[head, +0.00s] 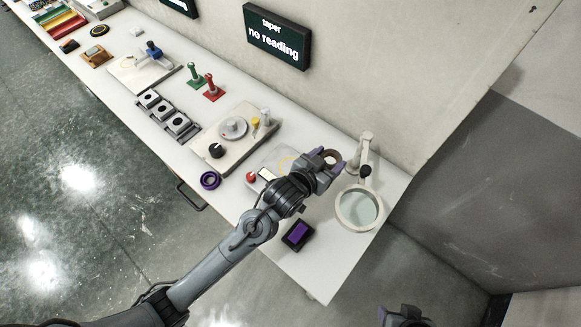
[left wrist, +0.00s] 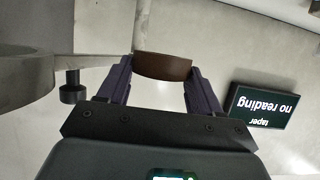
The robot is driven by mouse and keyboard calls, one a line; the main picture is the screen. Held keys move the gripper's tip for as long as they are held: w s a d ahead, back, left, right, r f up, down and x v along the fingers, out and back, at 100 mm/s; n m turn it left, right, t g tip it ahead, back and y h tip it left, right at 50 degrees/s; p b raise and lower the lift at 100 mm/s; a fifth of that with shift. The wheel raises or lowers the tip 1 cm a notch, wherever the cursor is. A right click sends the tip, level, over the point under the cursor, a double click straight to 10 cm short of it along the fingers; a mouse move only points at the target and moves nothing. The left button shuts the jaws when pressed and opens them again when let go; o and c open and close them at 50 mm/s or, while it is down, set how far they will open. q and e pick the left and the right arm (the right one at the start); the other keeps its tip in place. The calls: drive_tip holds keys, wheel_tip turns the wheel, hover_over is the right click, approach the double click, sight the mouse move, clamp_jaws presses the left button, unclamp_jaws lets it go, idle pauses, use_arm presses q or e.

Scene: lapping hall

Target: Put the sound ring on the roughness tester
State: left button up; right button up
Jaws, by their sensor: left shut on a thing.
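A brown ring (head: 332,156) is held between the fingers of my left gripper (head: 330,165), above the far right part of the bench. In the left wrist view the brown ring (left wrist: 162,67) sits between both fingertips, with its side facing the camera. A light plate with a yellow outline (head: 285,163) and a red button (head: 252,177) lie partly hidden under my left gripper; I cannot tell whether this is the roughness tester. My right gripper (head: 404,314) shows only in part at the bottom edge, away from the bench.
A ring-shaped magnifier (head: 345,222) on a stand is close right of my left gripper. A wall display (head: 277,38) reads "taper no reading".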

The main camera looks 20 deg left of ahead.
use_arm(q)
hover_over(288, 170)
wheel_tip(288, 170, down, 7)
drive_tip(key=shift+a+f+b, duration=0.1)
drive_tip(key=shift+b, duration=0.3)
wheel_tip(288, 170, down, 2)
drive_tip(key=shift+f+b, duration=0.1)
drive_tip(key=shift+b, duration=0.25)
drive_tip(key=shift+f+p, duration=0.25)
drive_tip(key=shift+p, duration=0.2)
drive_tip(key=shift+f, duration=0.4)
drive_tip(key=shift+f, duration=0.1)
drive_tip(key=o, duration=1.2)
drive_tip(key=shift+f, duration=0.1)
